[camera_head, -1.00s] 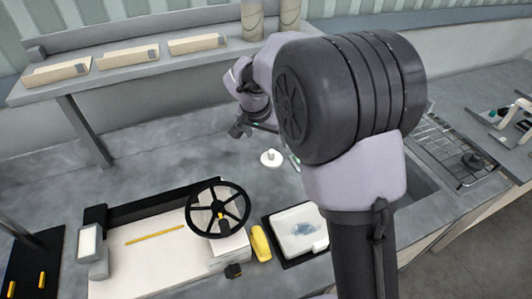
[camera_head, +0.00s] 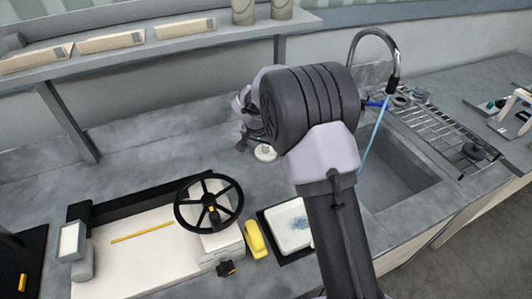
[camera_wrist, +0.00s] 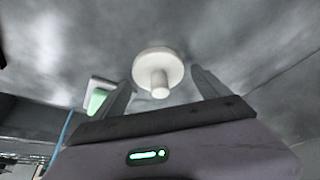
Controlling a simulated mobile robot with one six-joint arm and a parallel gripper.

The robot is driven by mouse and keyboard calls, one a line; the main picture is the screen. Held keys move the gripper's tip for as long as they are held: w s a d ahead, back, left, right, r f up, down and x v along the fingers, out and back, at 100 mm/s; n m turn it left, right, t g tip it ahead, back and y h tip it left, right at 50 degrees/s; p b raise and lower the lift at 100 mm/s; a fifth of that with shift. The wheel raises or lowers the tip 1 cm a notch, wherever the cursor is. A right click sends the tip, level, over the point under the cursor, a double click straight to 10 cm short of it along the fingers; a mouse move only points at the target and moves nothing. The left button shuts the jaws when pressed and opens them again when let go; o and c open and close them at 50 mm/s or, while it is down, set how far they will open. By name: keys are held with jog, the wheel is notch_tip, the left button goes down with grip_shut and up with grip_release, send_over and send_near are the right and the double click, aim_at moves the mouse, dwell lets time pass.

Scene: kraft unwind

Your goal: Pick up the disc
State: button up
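The disc is a round white piece with a short central knob. It lies on the grey worktop (camera_head: 150,160), partly covered by my arm in the head view (camera_head: 265,153). The wrist view shows the disc (camera_wrist: 148,62) whole, with its knob toward the camera. My gripper (camera_wrist: 161,76) is open, with one finger on each side of the disc in that picture. Gaps show between the disc and both fingers, and nothing is held. The distance from fingertips to disc is hard to tell. In the head view my gripper (camera_head: 242,142) is mostly hidden by my wrist.
A black handwheel (camera_head: 209,206), a yellow object (camera_head: 255,239) and a white tray (camera_head: 288,228) stand in front. The sink (camera_head: 395,175) with its tap (camera_head: 393,75) and a wire rack (camera_head: 440,130) lie right. A green and white item (camera_wrist: 97,99) is left of the fingers.

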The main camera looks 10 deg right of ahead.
jog(key=c, duration=1.3)
jog(key=shift+r, duration=0.15)
